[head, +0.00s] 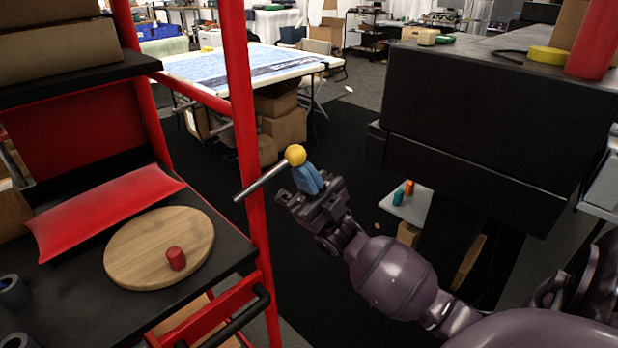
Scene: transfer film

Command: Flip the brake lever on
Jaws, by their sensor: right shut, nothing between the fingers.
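The brake lever (263,180) is a grey rod with a yellow ball knob (295,155) at its end. It slants up and to the right from the red upright post of the rack (246,130). My right gripper (307,178) has blue fingers, which are shut with nothing between them. The fingertips are just below and right of the yellow knob and overlap its lower edge in the picture. I cannot tell whether they touch it. My left gripper is not in view.
The red-framed rack's black shelf (225,262) carries a round wooden board (135,245) with a red cylinder (176,258), and a red cushion-like piece (105,208). A black cabinet (470,125) stands at the right. Dark floor lies open between rack and cabinet.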

